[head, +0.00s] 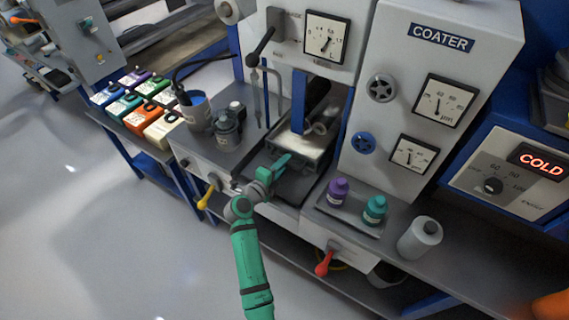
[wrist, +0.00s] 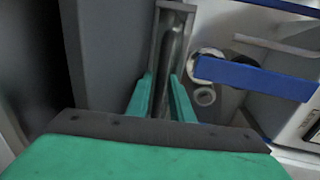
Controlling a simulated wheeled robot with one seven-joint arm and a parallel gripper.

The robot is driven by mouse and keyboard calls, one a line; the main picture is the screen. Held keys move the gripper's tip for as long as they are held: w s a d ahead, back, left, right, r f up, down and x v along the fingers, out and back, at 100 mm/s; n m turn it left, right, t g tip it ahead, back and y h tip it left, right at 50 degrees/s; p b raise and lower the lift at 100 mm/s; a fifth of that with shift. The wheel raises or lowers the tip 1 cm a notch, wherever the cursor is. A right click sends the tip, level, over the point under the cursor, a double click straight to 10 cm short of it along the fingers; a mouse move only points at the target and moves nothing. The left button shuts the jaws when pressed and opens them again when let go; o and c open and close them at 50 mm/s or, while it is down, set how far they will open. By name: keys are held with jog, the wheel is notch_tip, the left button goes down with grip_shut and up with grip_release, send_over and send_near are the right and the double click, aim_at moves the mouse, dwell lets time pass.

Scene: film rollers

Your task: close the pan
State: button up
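The pan, a shiny metal tray (head: 296,150), sticks out from the lower front of the coater (head: 365,150), below its dark opening. My teal gripper (head: 284,161) is at the pan's near left side. In the wrist view its two fingers (wrist: 163,95) stand apart, with a narrow grey metal trough (wrist: 158,45) showing between and beyond them. The gripper looks open, with nothing clearly clamped. I cannot tell whether a finger touches the pan.
A purple bottle (head: 338,191) and a teal bottle (head: 375,210) stand right of the pan. A white canister (head: 420,239) is farther right. Dark containers (head: 227,130) stand on the left of the bench. Blue uprights flank the opening.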

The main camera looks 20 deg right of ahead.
jog(key=v, duration=1)
jog(key=shift+s+a, duration=0.1)
jog(key=shift+a, duration=0.1)
